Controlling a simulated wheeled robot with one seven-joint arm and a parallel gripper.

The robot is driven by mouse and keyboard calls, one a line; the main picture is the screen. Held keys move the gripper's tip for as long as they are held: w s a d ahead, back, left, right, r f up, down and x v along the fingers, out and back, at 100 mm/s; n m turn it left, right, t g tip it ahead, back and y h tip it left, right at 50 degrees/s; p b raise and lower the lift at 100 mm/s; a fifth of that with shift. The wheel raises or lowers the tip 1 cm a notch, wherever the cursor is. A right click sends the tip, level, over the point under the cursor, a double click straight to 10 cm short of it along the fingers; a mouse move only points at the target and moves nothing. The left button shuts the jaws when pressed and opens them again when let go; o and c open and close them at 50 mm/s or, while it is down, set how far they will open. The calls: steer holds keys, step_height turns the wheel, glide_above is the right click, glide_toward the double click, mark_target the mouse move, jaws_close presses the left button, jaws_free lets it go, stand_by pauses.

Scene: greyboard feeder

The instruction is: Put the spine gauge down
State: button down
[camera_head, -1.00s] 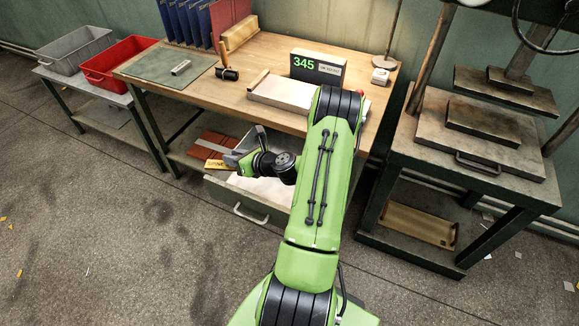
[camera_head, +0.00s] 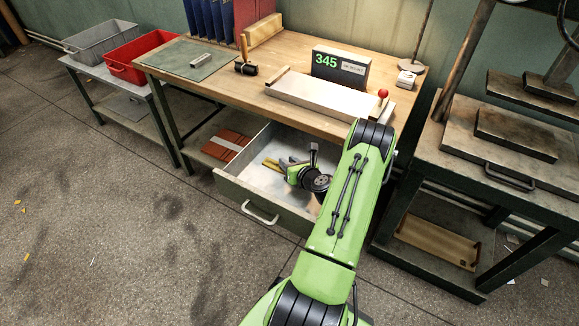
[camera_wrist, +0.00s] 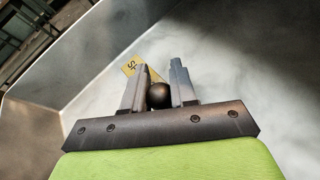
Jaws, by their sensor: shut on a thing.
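The spine gauge (camera_wrist: 132,66) is a yellow piece with dark lettering, partly readable in the wrist view. It shows beyond my finger tips there, and a dark ball sits between the fingers. My gripper (camera_wrist: 156,76) is shut on the gauge; the fingers hide much of it. In the head view, the gauge (camera_head: 270,163) is a small yellow strip at the tip of my gripper (camera_head: 284,163). Both are at the open drawer (camera_head: 229,190), over its pale floor. I cannot tell whether the gauge touches the floor.
The drawer's walls surround my gripper, and its front has a handle (camera_head: 260,213). The wooden bench (camera_head: 290,115) is above and behind, with a black "345" box (camera_head: 340,68) and a pale board (camera_head: 318,95). Brown bundles (camera_head: 228,143) lie on the shelf left of the drawer.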

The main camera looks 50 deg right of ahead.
steer(key=shift+r, duration=0.15)
steer(key=c, duration=0.9)
jaws_free()
steer(key=shift+s+r, duration=0.1)
steer(key=shift+s, duration=0.1)
steer(key=p+v, duration=0.2)
steer(key=v, duration=0.5)
steer(key=shift+s+a, duration=0.1)
